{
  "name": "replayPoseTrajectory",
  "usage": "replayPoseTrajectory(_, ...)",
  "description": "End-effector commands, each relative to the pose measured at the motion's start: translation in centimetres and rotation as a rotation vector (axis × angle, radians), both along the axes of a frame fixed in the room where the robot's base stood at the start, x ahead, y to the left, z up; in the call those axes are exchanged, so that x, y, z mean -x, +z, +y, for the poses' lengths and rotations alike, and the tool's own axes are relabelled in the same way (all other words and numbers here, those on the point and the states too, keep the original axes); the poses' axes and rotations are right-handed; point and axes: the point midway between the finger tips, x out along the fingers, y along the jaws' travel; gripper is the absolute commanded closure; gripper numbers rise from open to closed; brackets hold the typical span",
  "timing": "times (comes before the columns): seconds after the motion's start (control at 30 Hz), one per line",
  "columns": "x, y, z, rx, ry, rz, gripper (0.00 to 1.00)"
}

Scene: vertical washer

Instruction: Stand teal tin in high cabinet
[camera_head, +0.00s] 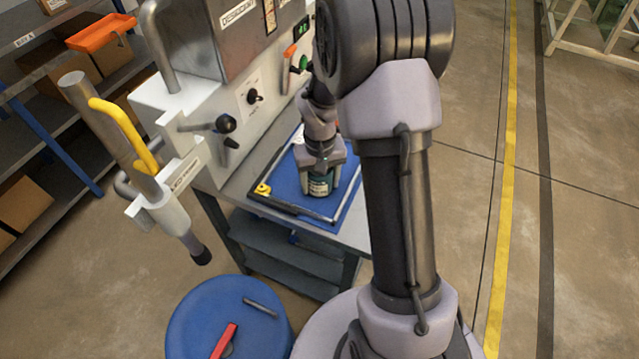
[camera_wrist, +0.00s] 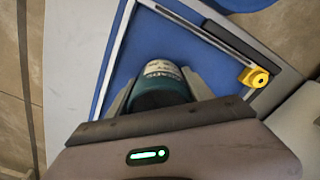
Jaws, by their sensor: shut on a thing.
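The teal tin (camera_head: 318,185) with a pale label is at the blue mat on the grey table beside the machine. In the wrist view the tin (camera_wrist: 160,85) sits between the two fingers of my gripper (camera_wrist: 158,92). My gripper (camera_head: 322,172) is shut on the tin from above in the head view. I cannot tell whether the tin's base touches the mat. No high cabinet can be clearly made out in either view.
The blue mat (camera_head: 285,183) has a dark and silver frame and a yellow piece (camera_head: 263,189) at its left corner. The machine (camera_head: 248,95) stands close behind left. A blue drum (camera_head: 190,320) stands in front.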

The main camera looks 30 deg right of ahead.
Motion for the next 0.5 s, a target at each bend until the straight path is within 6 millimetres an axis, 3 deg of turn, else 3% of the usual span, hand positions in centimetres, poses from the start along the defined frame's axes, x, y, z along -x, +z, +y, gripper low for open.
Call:
replayPoseTrajectory(0.27, -0.06, -0.14, -0.02, 0.0, 0.001, -0.002, 0.93)
replayPoseTrajectory(0.3, -0.05, -0.09, -0.01, 0.0, 0.001, -0.002, 0.35)
replayPoseTrajectory(0.4, -0.05, -0.03, -0.01, 0.0, 0.001, -0.002, 0.19)
replayPoseTrajectory(0.5, -0.05, -0.03, -0.02, 0.0, 0.001, -0.002, 0.19)
